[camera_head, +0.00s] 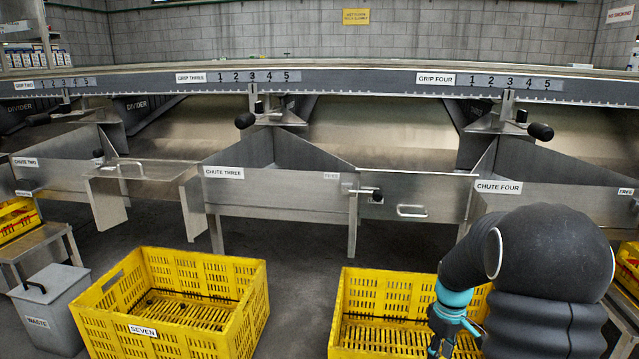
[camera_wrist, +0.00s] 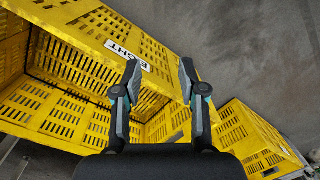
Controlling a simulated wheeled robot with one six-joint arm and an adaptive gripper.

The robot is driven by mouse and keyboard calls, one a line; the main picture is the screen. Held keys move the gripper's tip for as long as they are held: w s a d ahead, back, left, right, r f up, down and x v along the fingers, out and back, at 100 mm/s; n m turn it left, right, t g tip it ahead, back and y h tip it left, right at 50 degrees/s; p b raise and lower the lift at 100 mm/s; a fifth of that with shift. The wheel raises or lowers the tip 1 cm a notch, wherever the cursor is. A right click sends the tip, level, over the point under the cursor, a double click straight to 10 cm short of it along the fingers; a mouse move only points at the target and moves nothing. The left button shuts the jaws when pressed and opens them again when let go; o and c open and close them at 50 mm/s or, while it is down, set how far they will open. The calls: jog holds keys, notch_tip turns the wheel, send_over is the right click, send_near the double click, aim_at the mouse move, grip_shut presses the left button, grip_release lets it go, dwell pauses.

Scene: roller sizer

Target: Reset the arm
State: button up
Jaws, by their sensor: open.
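My arm shows at the lower right of the head view, dark and ribbed with a teal wrist. My gripper (camera_wrist: 159,78) is seen in the wrist view with its two fingers spread apart and nothing between them. It is above the edge of a yellow slatted crate labelled EIGHT (camera_wrist: 100,45). In the head view the gripper is partly visible at the lower right, in front of the right yellow crate (camera_head: 375,285), and its fingertips are hard to make out.
A yellow crate labelled SEVEN (camera_head: 175,348) and a grey waste bin (camera_head: 50,312) stand at left. Steel chutes labelled CHUTE THREE (camera_head: 270,185) and CHUTE FOUR (camera_head: 540,200) run behind, under the long sizer rail (camera_head: 380,82). Bare floor lies between the two crates.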

jog(key=s+a+r+m+t+p, duration=0.2)
jog(key=s+a+r, duration=0.2)
jog(key=s+r, duration=0.4)
jog(key=s+a+r+m+t+p, duration=0.2)
jog(key=s+a+r, duration=0.2)
jog(key=s+r, duration=0.4)
jog(key=s+a+r+m+t+p, duration=0.2)
jog(key=s+a+r+p, duration=0.1)
jog(key=s+r, duration=0.5)
notch_tip(320, 180, up, 4)
jog(key=shift+s+a+f+t, duration=0.1)
jog(key=shift+s+a+t, duration=0.2)
jog(key=shift+a, duration=0.55)
